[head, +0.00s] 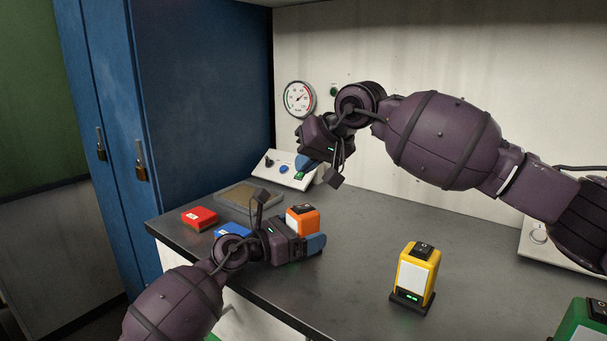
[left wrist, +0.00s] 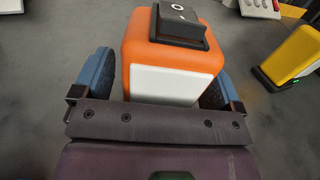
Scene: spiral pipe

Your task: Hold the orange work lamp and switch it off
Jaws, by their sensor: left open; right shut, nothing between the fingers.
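The orange work lamp (head: 301,220) stands upright on the dark bench, with a white panel on its side and a black rocker switch (left wrist: 180,22) on top. It fills the middle of the left wrist view (left wrist: 170,75). My left gripper (head: 304,236) is open, with its blue finger pads on either side of the lamp. A gap shows at the left pad; whether the right pad touches is unclear. My right gripper (head: 304,164) is shut and empty, raised above and behind the lamp near the control box. The lamp's base is hidden by my left gripper.
A yellow lamp (head: 416,275) stands to the right, a green one (head: 583,322) at the lower right corner. A red block (head: 199,218), a blue block (head: 232,230) and a shallow tray (head: 236,196) lie left. A control box (head: 268,164) stands behind. The bench middle is clear.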

